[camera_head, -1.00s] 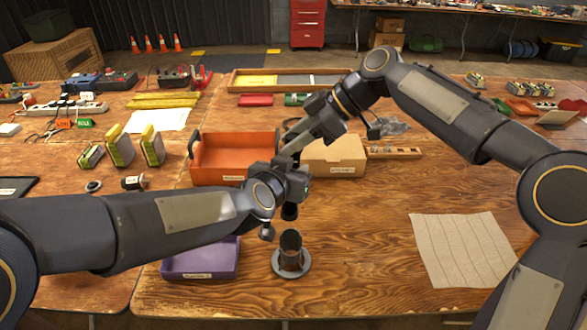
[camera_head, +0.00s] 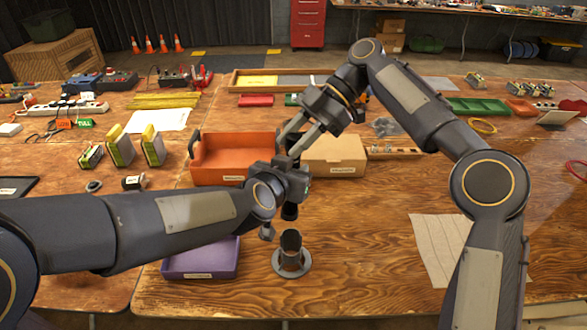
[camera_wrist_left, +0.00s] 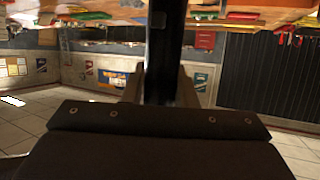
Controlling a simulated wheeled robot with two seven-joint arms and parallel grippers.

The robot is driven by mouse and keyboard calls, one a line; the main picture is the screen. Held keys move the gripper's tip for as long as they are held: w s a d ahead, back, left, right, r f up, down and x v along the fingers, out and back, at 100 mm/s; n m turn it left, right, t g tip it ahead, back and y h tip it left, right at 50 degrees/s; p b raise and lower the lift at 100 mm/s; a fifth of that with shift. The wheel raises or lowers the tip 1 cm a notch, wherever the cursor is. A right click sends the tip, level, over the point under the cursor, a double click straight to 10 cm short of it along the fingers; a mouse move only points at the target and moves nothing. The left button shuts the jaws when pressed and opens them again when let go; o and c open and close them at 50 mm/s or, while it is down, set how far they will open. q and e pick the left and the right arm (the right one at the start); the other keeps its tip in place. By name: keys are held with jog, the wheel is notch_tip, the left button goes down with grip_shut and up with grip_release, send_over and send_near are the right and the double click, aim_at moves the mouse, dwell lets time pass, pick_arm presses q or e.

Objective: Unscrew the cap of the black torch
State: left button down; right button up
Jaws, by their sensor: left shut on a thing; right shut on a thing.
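The black torch (camera_head: 290,212) stands upright above the table, its lower end showing under my left gripper (camera_head: 293,184). My left gripper is shut around the torch body. In the left wrist view the torch (camera_wrist_left: 165,50) runs up as a dark column between the fingers of my left gripper (camera_wrist_left: 161,90). My right gripper (camera_head: 296,142) comes down from the upper right and is shut at the torch's top end, on the cap. The cap is mostly hidden by the fingers, and I cannot see whether it is loose.
A dark cup-shaped holder on a round base (camera_head: 291,262) stands below the torch. A purple tray (camera_head: 200,264) is left of it. An orange bin (camera_head: 222,178) and a cardboard box (camera_head: 340,152) stand behind. A pale cloth (camera_head: 440,250) lies at right; the table between is clear.

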jog(key=o, duration=0.9)
jog(key=shift+w+d+f, duration=0.1)
jog(key=shift+d+f, duration=0.05)
jog(key=m+t, duration=0.2)
jog(key=m, duration=0.1)
jog(key=a+m+t+y, duration=0.1)
jog(key=shift+s+r+m+t, duration=0.25)
jog(key=shift+s+m+t, duration=0.05)
jog(key=shift+a+m+t, duration=0.2)
jog(key=shift+m+t, duration=0.2)
jog(key=shift+m, duration=0.2)
jog(key=m+t, duration=0.1)
jog(key=m+t+h, duration=0.1)
jog(key=m, duration=0.1)
jog(key=m+t, duration=0.2)
jog(key=shift+s+d+h, duration=0.2)
jog(key=shift+d+h, duration=0.1)
jog(key=shift+d, duration=0.1)
jog(key=shift+w+d+f+m, duration=0.15)
jog(key=shift+w+d+m, duration=0.15)
jog(key=shift+m, duration=0.1)
